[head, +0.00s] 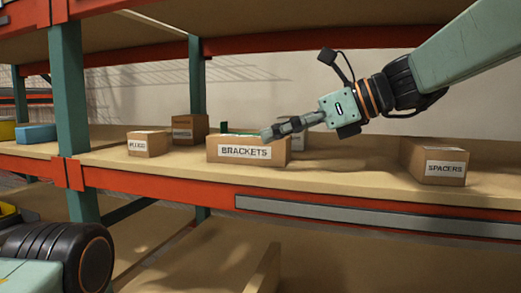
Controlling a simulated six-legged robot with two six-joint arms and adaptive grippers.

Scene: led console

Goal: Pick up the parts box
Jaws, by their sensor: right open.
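A cardboard box labelled BRACKETS (225,153) stands on the middle shelf, near its front edge. Something green shows at its top. My right gripper (270,134) reaches in from the right, with its fingers at the top right of this box. It is open, with nothing seen held between its fingers. I cannot tell whether the fingers touch the box. Part of my left arm shows at the lower left, but its gripper is out of view. The task's parts box carries no such name here; the BRACKETS box is nearest my gripper.
A SPACERS box (437,170) stands to the right, a smaller box (147,144) and a brown box (189,130) to the left. A blue bin (36,134) is far left. A green post (68,90) and the upper shelf (270,17) bound the space.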

